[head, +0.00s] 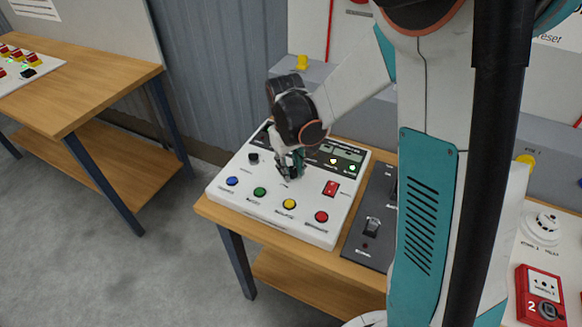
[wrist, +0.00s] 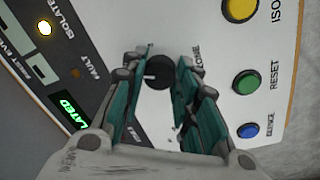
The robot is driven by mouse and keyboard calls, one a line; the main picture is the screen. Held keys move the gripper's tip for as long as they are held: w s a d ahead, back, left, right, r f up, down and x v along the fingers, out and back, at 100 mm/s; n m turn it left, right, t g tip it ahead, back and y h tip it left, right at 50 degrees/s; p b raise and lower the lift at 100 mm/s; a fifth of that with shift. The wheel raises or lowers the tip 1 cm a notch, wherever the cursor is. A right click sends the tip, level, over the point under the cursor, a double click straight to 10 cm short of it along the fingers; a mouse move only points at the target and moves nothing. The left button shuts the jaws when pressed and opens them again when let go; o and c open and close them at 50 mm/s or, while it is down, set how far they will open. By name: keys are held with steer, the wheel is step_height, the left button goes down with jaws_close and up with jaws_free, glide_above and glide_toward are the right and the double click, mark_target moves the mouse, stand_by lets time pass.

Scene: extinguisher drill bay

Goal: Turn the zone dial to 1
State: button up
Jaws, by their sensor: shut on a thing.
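The zone dial (wrist: 158,72) is a round black knob with a short white mark, on the white control panel (head: 262,205). In the wrist view the white mark points left, toward the display side of the panel. The "ZONE" label is beside it; I cannot read any position numbers. My gripper (head: 289,172) points down at the middle of the panel. In the wrist view my gripper's teal fingers (wrist: 164,78) stand on both sides of the dial, shut on it. In the head view the gripper hides the dial.
Blue (head: 232,181), green (head: 260,192), yellow (head: 289,204) and red (head: 321,217) buttons line the panel's front. A dark switch box (head: 372,225) stands right of the panel.

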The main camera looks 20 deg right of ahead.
steer(key=shift+n, duration=2.1)
steer(key=o, duration=1.1)
steer(key=r, duration=1.2)
steer(key=shift+s+a, duration=0.25)
